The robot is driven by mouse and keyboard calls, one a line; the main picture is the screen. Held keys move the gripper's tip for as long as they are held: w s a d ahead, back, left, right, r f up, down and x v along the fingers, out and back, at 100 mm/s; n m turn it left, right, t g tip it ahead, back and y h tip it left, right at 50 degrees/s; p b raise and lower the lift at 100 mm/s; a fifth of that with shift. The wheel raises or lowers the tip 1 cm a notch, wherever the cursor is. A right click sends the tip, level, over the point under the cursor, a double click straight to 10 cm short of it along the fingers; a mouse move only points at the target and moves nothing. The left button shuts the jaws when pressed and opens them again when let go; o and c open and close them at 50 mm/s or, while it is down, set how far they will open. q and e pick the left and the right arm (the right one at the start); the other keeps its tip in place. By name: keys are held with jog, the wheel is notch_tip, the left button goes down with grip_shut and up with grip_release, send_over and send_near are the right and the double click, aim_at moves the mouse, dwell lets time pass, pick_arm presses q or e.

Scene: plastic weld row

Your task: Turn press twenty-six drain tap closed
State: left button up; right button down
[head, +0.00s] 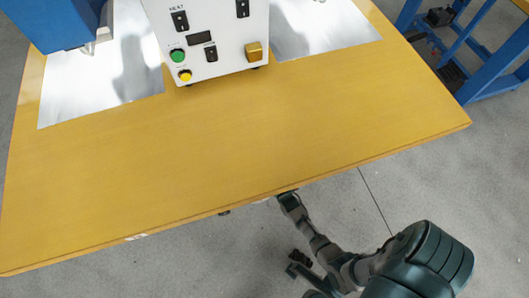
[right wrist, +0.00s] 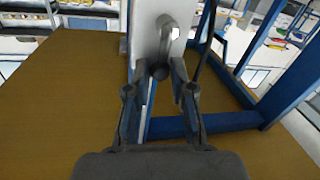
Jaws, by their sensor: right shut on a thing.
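In the right wrist view my right gripper (right wrist: 160,78) is shut on a dark grey, round-ended handle (right wrist: 160,68), which I take to be the drain tap. The handle sits in front of a pale upright plate (right wrist: 152,35), between my two fingers. The tap's body and the exact angle of its handle are not clear. In the head view my right arm comes in from the lower right, and its front end goes to the near edge of the table (head: 240,150), where the fingertips are hidden. The tap does not show there. My left gripper is not in view.
A white control box (head: 222,65) with a green button (head: 177,56), a yellow button (head: 185,75) and switches stands at the back of the table. Bright metal plates (head: 100,92) flank it. Blue frame bars (right wrist: 285,70) stand close right of my right gripper.

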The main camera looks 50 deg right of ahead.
jog(key=c, duration=1)
grip_release()
jog(key=shift+a+f, duration=0.1)
jog(key=shift+f, duration=0.05)
jog(key=shift+s, duration=0.15)
jog(key=v, duration=1.2)
jog(key=shift+a, duration=0.1)
